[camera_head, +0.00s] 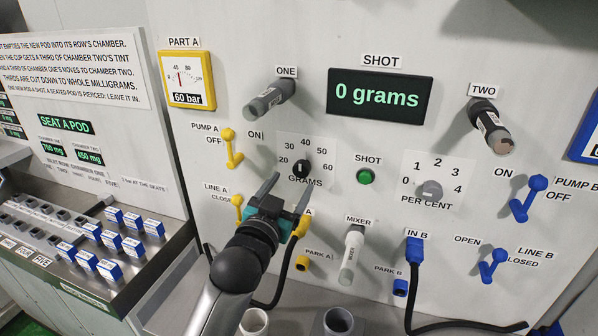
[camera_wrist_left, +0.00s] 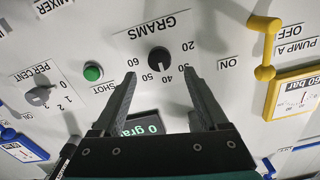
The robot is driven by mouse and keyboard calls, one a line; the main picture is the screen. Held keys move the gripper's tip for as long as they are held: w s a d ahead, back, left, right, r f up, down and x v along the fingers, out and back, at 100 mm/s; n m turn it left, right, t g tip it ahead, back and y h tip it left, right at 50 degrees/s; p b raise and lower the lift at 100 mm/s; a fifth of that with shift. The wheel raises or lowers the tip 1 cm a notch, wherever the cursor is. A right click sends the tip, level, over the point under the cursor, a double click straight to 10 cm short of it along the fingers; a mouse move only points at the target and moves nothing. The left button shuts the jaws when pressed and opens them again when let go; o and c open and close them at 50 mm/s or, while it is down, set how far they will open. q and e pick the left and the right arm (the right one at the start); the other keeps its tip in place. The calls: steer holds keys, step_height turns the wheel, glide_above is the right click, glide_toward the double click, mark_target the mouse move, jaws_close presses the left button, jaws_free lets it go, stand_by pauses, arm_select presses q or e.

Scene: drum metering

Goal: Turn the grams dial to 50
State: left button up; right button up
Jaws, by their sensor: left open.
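The grams dial (camera_head: 301,168) is a small black knob on the grey panel, with a printed scale from 20 to 60 around it. It also shows in the left wrist view (camera_wrist_left: 159,59), upside down; its exact pointer setting is too small to tell. My left gripper (camera_head: 287,191) is open and empty, below and in front of the dial in the head view. In the left wrist view its fingers (camera_wrist_left: 160,77) spread to either side of the dial, not visibly touching it. The shot display (camera_head: 380,96) reads 0 grams. My right gripper is not in view.
A green shot button (camera_head: 365,176) and the per cent dial (camera_head: 431,189) sit right of the grams dial. The yellow pump A lever (camera_head: 231,148) is to its left. Grey handle one (camera_head: 270,99) sticks out above. A mixer handle (camera_head: 351,254) hangs below right.

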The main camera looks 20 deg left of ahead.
mark_target(301, 171)
arm_select(q)
steer(key=shift+w+d, duration=0.15)
steer(key=shift+w, duration=2.8)
jaws_close()
